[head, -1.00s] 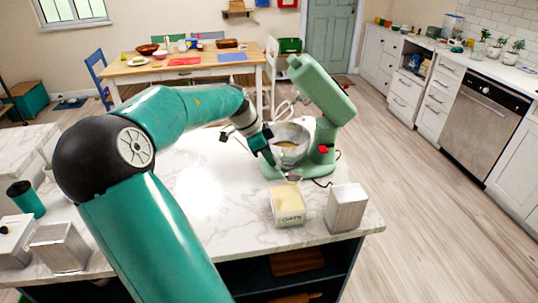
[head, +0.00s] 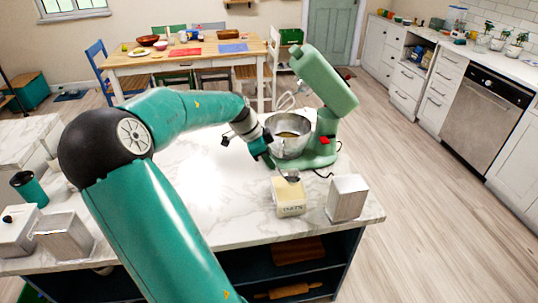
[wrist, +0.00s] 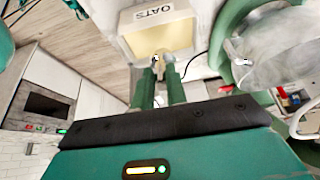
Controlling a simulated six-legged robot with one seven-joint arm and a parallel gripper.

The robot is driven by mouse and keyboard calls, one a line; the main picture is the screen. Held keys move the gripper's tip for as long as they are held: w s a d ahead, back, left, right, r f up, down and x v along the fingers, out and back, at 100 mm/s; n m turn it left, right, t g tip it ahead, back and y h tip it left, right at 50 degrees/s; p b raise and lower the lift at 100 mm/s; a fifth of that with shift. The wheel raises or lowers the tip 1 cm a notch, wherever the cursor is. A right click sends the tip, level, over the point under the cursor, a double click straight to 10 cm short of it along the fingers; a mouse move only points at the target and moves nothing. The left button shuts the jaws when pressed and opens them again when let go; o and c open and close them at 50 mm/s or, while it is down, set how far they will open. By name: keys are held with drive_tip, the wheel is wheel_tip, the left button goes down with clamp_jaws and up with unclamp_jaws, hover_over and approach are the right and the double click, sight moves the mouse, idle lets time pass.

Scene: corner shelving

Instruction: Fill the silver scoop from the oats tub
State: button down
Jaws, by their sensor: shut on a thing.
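The oats tub (head: 290,203) is a cream box with an OATS label, standing open near the front edge of the marble counter. It also shows upside down at the top of the wrist view (wrist: 158,16). My gripper (head: 270,160) is shut on the silver scoop (head: 290,178), just behind and above the tub. The scoop's bowl is at the tub's mouth in the head view; I cannot tell whether it dips inside. In the wrist view my fingers (wrist: 165,78) point at the tub, with a small bit of the scoop between them. The scoop's contents are not visible.
A green stand mixer (head: 325,90) with a metal bowl (head: 287,140) stands close behind the tub and my gripper. A silver canister (head: 346,198) stands just right of the tub. The counter (head: 205,190) left of the tub is clear.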

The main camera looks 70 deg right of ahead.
wheel_tip(320, 180, down, 7)
idle(1.1)
drive_tip(key=shift+r, duration=0.15)
idle(1.2)
drive_tip(key=shift+r, duration=4.2)
